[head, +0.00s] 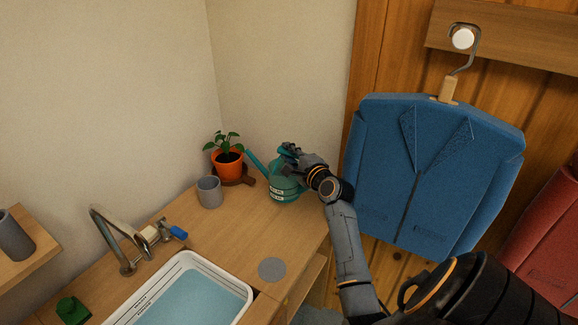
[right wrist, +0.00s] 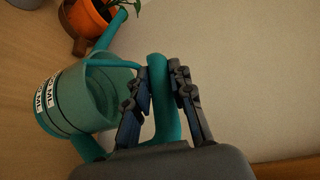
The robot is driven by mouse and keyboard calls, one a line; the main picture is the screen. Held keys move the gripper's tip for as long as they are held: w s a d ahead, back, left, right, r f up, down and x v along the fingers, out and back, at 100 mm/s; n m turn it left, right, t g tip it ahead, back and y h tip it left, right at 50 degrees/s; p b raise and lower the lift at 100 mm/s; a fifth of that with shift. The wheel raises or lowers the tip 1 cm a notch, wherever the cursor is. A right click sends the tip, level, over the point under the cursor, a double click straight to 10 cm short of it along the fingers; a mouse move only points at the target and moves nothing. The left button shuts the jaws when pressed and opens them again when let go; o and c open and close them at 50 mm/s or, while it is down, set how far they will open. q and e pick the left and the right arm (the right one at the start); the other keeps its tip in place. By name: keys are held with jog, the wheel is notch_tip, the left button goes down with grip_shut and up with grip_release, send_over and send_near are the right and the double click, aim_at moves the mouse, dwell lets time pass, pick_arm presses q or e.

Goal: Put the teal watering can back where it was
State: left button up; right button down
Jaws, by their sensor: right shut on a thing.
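The teal watering can (head: 284,190) is at the back right of the wooden counter, its spout pointing up and left toward the potted plant. My right gripper (head: 290,152) is at the top of the can, shut on its handle. In the right wrist view the teal handle (right wrist: 163,100) passes between the two fingers of the gripper (right wrist: 162,90), and the can's body (right wrist: 75,100) with a white label shows to the left. I cannot tell whether the can touches the counter. A flat grey disc (head: 272,269) lies near the counter's front edge. My left gripper is not in view.
A plant in an orange pot (head: 228,165) stands on a brown base left of the can, near the spout. A grey cup (head: 209,192) stands beside it. A sink with water (head: 200,297) and a tap (head: 118,240) are at the left. A blue jacket (head: 430,180) hangs at the right.

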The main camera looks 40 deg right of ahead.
notch_tip(320, 180, down, 6)
jog(key=w+d+b, duration=0.1)
jog(key=w, duration=0.1)
jog(key=shift+d, duration=0.3)
jog(key=shift+f, duration=0.1)
jog(key=c, duration=1.2)
grip_release()
jog(key=shift+o, duration=0.2)
jog(key=v, duration=1.2)
